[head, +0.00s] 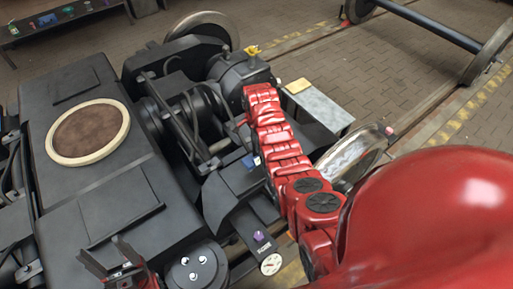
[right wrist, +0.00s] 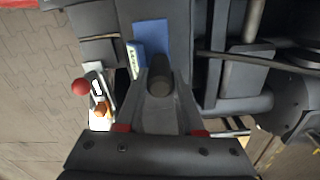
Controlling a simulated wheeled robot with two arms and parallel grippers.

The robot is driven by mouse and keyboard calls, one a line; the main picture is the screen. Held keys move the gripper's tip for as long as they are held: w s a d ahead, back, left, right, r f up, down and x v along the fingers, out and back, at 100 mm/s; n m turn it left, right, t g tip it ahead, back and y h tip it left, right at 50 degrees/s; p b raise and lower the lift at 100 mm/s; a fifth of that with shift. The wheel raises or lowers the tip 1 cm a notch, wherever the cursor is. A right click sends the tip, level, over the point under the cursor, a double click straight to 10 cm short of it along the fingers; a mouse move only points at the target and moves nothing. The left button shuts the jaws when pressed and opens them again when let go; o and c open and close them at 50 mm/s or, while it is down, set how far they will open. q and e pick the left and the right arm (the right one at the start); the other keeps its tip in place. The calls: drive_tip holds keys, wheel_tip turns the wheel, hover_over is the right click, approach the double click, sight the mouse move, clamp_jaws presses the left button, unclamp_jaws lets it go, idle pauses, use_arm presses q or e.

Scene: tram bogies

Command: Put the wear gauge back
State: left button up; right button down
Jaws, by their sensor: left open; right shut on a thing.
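My right gripper (right wrist: 160,92) is shut on a dark, round-ended thing (right wrist: 159,74) in the right wrist view. Only its end shows between the fingers, so I cannot tell for sure that it is the wear gauge. Beyond the fingertips is a blue piece (right wrist: 150,36) with a pale, marked strip at its lower left; I cannot tell whether the held thing touches it. In the head view my red right arm reaches over the bogie and its gripper cannot be made out. My left gripper (head: 112,258) is open and empty at the bottom left, over the dark bogie frame.
The dark bogie (head: 112,185) with a round, pale-rimmed plate (head: 88,132) fills the left. A grey ledge (head: 322,108) and a steel wheel (head: 352,158) lie right of my arm. A red ball (right wrist: 80,87) shows in the right wrist view.

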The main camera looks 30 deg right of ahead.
drive_tip(key=shift+d, duration=0.2)
drive_tip(key=shift+f+p, duration=0.45)
drive_tip(key=shift+f, duration=1.3)
drive_tip(key=shift+f, duration=0.15)
drive_tip(key=c, duration=0.5)
unclamp_jaws()
drive_tip(key=shift+r, duration=0.25)
